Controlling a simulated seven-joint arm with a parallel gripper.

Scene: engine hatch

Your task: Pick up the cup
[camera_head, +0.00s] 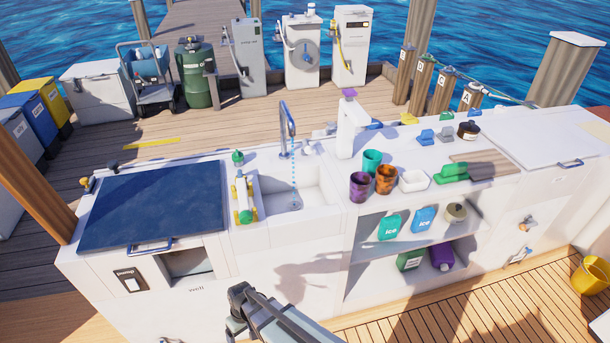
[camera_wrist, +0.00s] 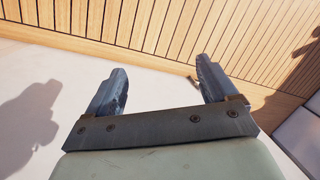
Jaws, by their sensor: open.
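Three cups stand close together on the white counter right of the sink in the head view: a purple one (camera_head: 360,187), an orange-brown one (camera_head: 386,180) and a teal one (camera_head: 372,160) behind them. All three look upright. My gripper (camera_wrist: 160,78) is open in the wrist view, with nothing between its two fingers. No cup shows in the wrist view, only a white panel and wooden slats. In the head view my arm is low in front of the counter, below the cups and to their left; the fingers cannot be made out there.
A sink (camera_head: 297,203) with running water lies left of the cups. A white bowl-like container (camera_head: 413,181) stands just right of them, with a green object (camera_head: 452,174) beyond. A white post (camera_head: 350,128) rises behind. Open shelves below hold ice packs (camera_head: 390,226) and bottles.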

